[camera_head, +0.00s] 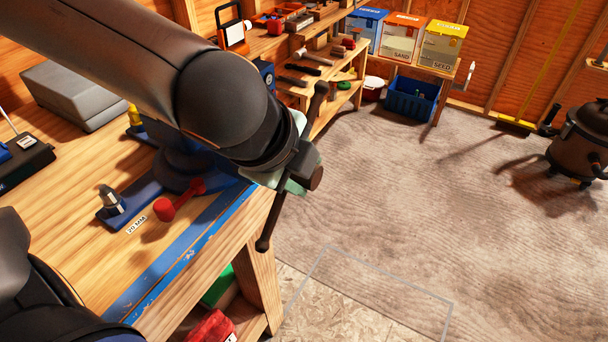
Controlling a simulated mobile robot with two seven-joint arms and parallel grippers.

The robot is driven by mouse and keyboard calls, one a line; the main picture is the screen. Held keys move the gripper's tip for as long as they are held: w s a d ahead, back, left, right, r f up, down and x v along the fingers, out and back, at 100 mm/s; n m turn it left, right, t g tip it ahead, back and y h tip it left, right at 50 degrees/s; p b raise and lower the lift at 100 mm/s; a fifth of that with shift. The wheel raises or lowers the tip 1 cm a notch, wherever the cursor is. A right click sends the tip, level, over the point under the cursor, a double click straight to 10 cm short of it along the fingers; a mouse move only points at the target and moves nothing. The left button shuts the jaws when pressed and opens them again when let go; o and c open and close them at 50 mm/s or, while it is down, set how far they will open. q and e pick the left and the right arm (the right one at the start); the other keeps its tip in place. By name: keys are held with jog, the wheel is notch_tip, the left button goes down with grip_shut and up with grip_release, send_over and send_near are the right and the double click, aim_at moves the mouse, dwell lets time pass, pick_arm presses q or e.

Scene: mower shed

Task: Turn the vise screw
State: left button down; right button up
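The vise has a blue base (143,200) bolted to the wooden workbench (60,180). My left arm hides much of its body. The vise screw's dark bar handle (268,226) slants from upper right to lower left beyond the bench's front edge. The round screw head (315,178) sits near the bar's middle. My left gripper (288,178) is at the screw head, with pale green parts showing behind the bar. My wrist hides most of its fingers, so I cannot tell whether they are closed on the handle. My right gripper is not in view.
A red-knobbed lever (165,210) and a grey case (75,95) are on the bench. Shelves with tools (300,75), a blue bin (411,98) and boxes (440,45) stand behind. A shop vacuum (582,140) is at right. The floor between is clear.

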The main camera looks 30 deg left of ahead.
pick_arm(q)
jog(key=c, duration=0.5)
grip_release()
jog(key=shift+a, duration=0.1)
jog(key=shift+o, duration=0.6)
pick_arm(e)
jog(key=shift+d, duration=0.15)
pick_arm(q)
jog(key=shift+r, duration=0.1)
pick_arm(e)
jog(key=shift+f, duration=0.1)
pick_arm(q)
jog(key=shift+s+r, duration=0.15)
jog(key=shift+r, duration=0.1)
jog(key=p+v, duration=0.1)
jog(key=v, duration=1)
jog(key=shift+s+r+p, duration=0.25)
jog(key=shift+r+p, duration=0.05)
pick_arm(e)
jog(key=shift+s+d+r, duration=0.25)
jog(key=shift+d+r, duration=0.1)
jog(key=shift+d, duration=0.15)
